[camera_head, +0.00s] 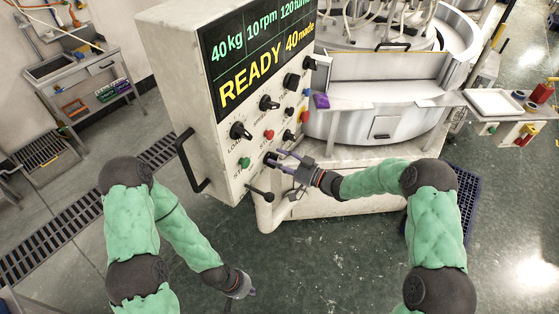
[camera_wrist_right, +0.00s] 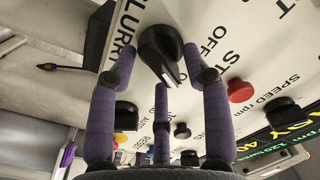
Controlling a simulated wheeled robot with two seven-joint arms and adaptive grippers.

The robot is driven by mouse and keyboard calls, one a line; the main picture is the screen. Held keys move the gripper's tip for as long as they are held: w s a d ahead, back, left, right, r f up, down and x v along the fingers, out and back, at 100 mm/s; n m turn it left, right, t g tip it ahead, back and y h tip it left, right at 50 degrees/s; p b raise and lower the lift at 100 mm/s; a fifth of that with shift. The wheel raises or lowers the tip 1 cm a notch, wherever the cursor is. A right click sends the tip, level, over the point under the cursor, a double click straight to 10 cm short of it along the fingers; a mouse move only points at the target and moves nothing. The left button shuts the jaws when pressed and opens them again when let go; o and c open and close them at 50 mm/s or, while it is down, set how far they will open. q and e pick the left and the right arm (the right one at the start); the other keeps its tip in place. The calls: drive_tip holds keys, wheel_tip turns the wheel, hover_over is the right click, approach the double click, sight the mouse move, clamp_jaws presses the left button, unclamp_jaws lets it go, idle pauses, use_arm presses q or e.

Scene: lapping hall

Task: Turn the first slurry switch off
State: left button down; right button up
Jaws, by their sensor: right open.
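The slurry switch is a black rotary knob (camera_wrist_right: 160,50) on the pale control panel (camera_wrist_right: 235,20), beside a partly hidden label reading "SLURRY". The word "OFF" is printed right of it. The knob's grip bar slants toward the lower right in the wrist view. In the head view it is a dark knob (camera_head: 270,158) low on the panel. My right gripper (camera_head: 284,158) is open, its purple fingers (camera_wrist_right: 163,90) spread around the knob; contact cannot be told. My left gripper (camera_head: 241,287) hangs low over the floor, away from the panel; its finger state is unclear.
A red button (camera_head: 268,134), a green button (camera_head: 244,162) and several black knobs are close by on the panel. A black handle (camera_head: 188,160) juts from its left side. The round lapping machine (camera_head: 385,95) stands behind on the right. Open floor lies in front.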

clamp_jaws()
drive_tip(key=n+b, duration=0.8)
drive_tip(key=b, duration=0.1)
drive_tip(key=n+b, duration=0.4)
drive_tip(key=b, duration=0.1)
drive_tip(key=shift+s+a+r, duration=0.15)
drive_tip(key=shift+s+r, duration=0.05)
drive_tip(key=shift+s, duration=0.1)
idle(0.3)
